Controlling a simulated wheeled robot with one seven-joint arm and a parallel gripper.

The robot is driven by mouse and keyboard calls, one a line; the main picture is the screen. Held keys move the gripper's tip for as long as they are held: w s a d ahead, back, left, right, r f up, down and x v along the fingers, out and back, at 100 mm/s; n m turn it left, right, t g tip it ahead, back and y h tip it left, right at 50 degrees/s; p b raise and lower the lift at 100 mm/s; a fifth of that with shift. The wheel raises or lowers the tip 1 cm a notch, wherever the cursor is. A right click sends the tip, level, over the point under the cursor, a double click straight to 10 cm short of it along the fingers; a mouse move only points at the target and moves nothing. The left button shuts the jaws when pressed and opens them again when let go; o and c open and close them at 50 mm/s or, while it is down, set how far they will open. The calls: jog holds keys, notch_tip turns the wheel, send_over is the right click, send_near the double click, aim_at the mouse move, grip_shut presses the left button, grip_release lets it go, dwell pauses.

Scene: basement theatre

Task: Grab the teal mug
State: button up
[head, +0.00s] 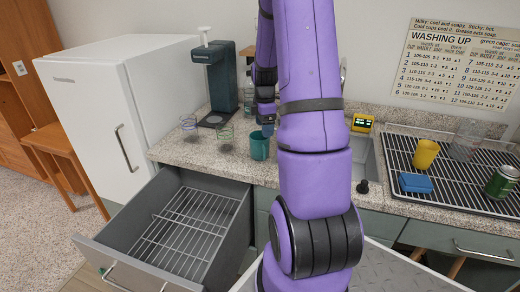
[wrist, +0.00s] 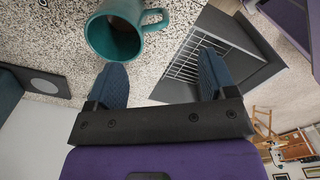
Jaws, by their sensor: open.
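The teal mug (head: 260,146) stands on the speckled counter, left of my purple arm in the head view. In the wrist view the mug (wrist: 113,33) is at the top, seen into its dark inside, with its handle (wrist: 155,19) pointing right. My gripper (wrist: 163,72) is open and empty in the wrist view, its two blue fingers pointing toward the mug. The fingers look apart from the mug, with the left fingertip just below its rim in the picture. In the head view my gripper (head: 266,122) is right above the mug, partly hidden by it and by my arm.
Two clear glasses (head: 225,133) stand left of the mug, before a dark dispenser (head: 222,80). An open drawer with a wire rack (head: 185,235) juts out below. A yellow cup (head: 426,153), blue sponge (head: 415,183) and green can (head: 503,182) sit on the drying rack at right.

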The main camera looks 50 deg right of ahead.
aim_at(263, 146)
notch_tip(263, 146, down, 5)
jog(key=shift+f, duration=0.1)
jog(key=shift+w+d+f, duration=0.15)
jog(key=shift+w+f, duration=0.05)
jog(key=shift+f, duration=1.15)
jog(key=shift+w+d+f, duration=0.1)
jog(key=shift+w+f, duration=0.05)
jog(key=shift+f, duration=1.2)
jog(key=shift+c, duration=0.3)
jog(key=c, duration=1.2)
jog(key=shift+r, duration=0.15)
